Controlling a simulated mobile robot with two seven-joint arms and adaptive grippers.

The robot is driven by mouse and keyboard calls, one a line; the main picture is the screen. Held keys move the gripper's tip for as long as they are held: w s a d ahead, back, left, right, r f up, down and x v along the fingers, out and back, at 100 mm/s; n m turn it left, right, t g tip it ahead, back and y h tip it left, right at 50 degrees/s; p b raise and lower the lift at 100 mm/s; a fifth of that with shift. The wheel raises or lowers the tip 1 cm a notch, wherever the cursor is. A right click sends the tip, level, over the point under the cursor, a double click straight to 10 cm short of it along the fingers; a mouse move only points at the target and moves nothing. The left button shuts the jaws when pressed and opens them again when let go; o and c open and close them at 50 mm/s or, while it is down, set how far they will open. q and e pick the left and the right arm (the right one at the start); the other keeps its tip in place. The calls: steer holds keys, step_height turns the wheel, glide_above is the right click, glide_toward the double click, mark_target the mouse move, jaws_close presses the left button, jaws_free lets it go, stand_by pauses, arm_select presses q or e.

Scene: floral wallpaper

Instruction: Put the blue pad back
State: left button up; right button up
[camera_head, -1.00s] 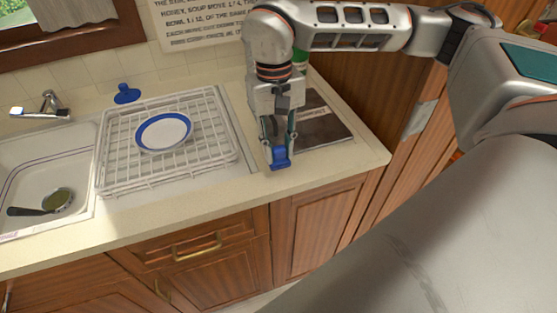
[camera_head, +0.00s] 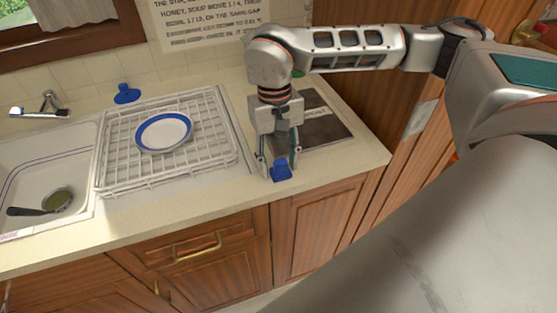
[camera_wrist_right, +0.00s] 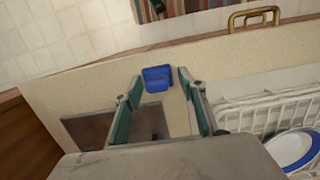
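A blue pad (camera_head: 280,170) sits on the counter near its front edge, right of the dish rack. My right gripper (camera_head: 278,163) points down at it, with one finger on each side. In the right wrist view the blue pad (camera_wrist_right: 157,78) lies between the spread fingertips (camera_wrist_right: 161,81), with a gap on each side, so the gripper is open. A second blue object (camera_head: 126,94) stands at the back of the counter by the tiled wall; I cannot tell exactly what it is. My left gripper is not in view.
A white wire dish rack (camera_head: 110,170) holds a blue-rimmed plate (camera_head: 163,133). A sink (camera_head: 75,158) with a ladle-like utensil is at the left. A dark flat board or book (camera_head: 322,128) lies behind my right gripper. The counter (camera_head: 205,197) is clear along its front.

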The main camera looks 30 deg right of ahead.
steer(key=shift+r, duration=0.1)
step_height(320, 180, up, 12)
steer(key=w, duration=0.1)
steer(key=shift+w+d, duration=0.15)
stand_by(0.4)
stand_by(0.5)
